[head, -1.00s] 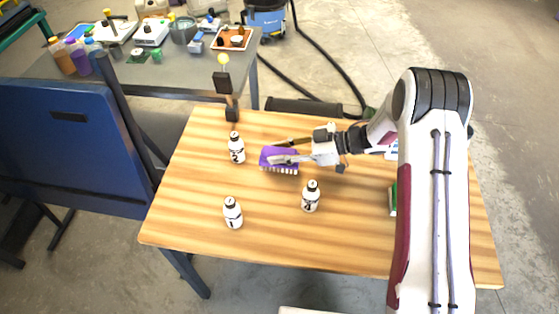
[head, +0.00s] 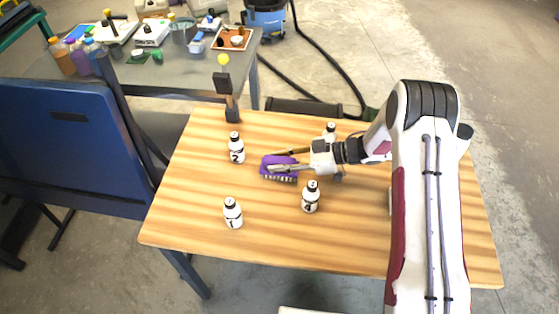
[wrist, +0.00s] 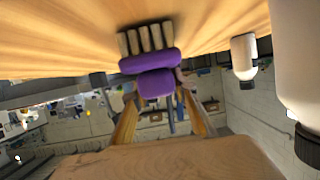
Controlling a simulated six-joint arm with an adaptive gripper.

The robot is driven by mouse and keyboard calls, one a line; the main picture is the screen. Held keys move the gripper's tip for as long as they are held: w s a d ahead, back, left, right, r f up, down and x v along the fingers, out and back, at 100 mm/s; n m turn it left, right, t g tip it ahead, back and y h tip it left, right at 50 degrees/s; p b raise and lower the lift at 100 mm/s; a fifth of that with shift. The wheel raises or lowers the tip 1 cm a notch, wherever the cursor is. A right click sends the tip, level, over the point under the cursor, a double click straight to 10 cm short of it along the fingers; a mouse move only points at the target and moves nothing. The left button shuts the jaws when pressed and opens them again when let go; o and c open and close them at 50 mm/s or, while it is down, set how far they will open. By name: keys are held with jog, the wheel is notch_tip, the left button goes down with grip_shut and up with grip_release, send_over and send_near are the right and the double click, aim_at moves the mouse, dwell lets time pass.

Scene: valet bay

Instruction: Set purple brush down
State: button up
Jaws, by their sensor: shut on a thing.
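The purple brush (head: 277,163) is in my gripper (head: 284,168), low over the middle of the wooden table (head: 210,245). My gripper is shut on it, reaching in from the right. The brush also shows in the wrist view (wrist: 150,62), its pale bristles (wrist: 147,39) towards the tabletop. I cannot tell whether the bristles touch the wood.
White bottle 2 (head: 236,150) stands left of the brush, bottle 1 (head: 232,214) front left, and bottle 4 (head: 310,198) close at front right. Another bottle (head: 329,130) stands behind my gripper. A dark stand with a yellow ball (head: 224,62) is at the back-left edge.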

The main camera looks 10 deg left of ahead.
jog(key=shift+f, duration=0.15)
jog(key=o, duration=1.1)
jog(key=shift+o, duration=0.2)
jog(key=v, duration=1.2)
jog(key=shift+r, duration=0.2)
